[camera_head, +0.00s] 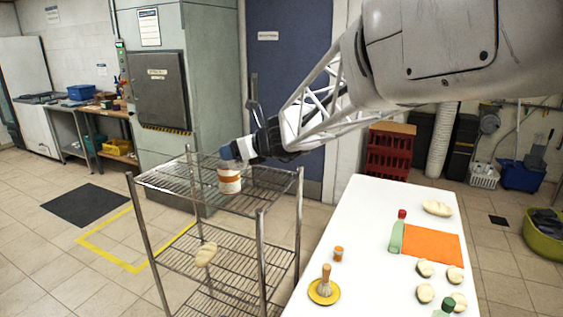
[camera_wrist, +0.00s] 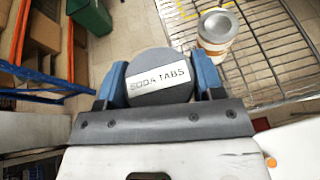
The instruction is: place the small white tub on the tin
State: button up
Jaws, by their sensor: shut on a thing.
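My gripper (camera_head: 238,150) is shut on the small white tub, its blue fingers on either side. In the wrist view the tub's dark grey lid (camera_wrist: 158,75) faces the camera, with a white label reading "SODA TABS". The tub's lower body is hidden there. The tin (camera_head: 229,181), white with an orange-brown band, stands upright on the top shelf of the wire rack. It also shows in the wrist view (camera_wrist: 217,38), with a grey top, up and to the right of the tub. In the head view the tub appears just above the tin; whether they touch is unclear.
The wire rack (camera_head: 262,209) has a bare top shelf around the tin and a pale loaf-like thing (camera_head: 206,254) on its lower shelf. A white table (camera_head: 367,218) at right holds an orange mat (camera_head: 432,245), bottles, a brush on a yellow dish and several pale round things.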

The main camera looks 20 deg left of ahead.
dwell(0.3)
send_over(227, 162)
jog(key=shift+f, duration=0.7)
dwell(0.4)
jog(key=shift+f, duration=0.1)
jog(key=shift+f, duration=1.65)
jog(key=shift+d+f, duration=0.1)
jog(key=shift+f, duration=0.05)
jog(key=o, duration=1.1)
jog(key=shift+c, duration=0.2)
